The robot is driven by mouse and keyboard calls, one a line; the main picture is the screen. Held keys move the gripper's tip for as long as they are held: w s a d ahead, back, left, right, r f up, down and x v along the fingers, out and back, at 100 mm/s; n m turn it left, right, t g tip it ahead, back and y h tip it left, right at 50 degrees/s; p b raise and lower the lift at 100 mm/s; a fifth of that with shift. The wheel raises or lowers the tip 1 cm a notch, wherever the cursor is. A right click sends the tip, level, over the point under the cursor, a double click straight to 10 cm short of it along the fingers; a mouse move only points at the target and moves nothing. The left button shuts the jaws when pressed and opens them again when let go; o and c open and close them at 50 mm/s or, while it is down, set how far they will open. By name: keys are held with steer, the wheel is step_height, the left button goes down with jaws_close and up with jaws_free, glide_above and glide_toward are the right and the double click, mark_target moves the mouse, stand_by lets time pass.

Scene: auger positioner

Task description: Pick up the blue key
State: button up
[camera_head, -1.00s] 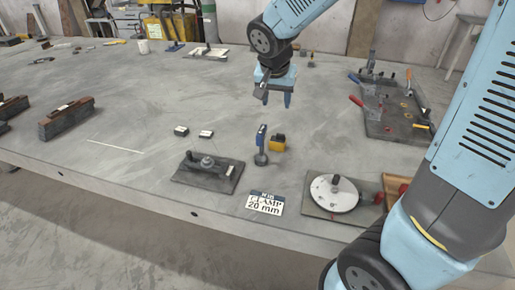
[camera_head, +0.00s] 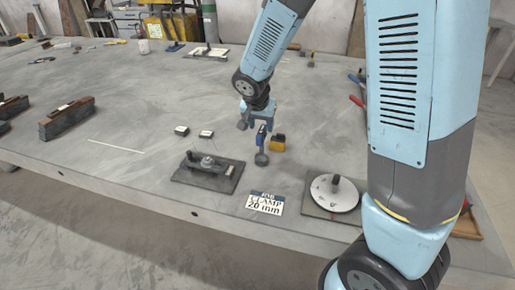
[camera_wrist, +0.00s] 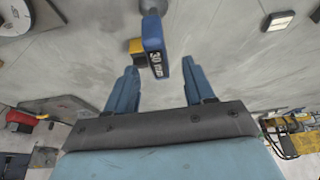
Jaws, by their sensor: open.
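The blue key (camera_head: 261,138) stands upright on a dark round foot near the middle of the table. In the wrist view the blue key (camera_wrist: 153,32) shows its dark label, reading 30 mm, just beyond the fingertips and between their lines. My gripper (camera_head: 257,124) is above and close to the key in the head view, partly overlapping its top. In the wrist view my gripper (camera_wrist: 160,67) has its two blue fingers apart with nothing between them. I cannot tell the exact gap between the fingers and the key.
A yellow block (camera_head: 278,142) stands close beside the key. A dark plate fixture (camera_head: 225,182), a CLAMP 20 mm sign (camera_head: 264,203) and a white dial (camera_head: 333,194) lie nearer the front edge. Two small blocks (camera_head: 181,130) lie left.

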mark_target(262, 129)
steer(key=shift+x, duration=2.7)
steer(key=shift+c, duration=0.5)
jaws_close()
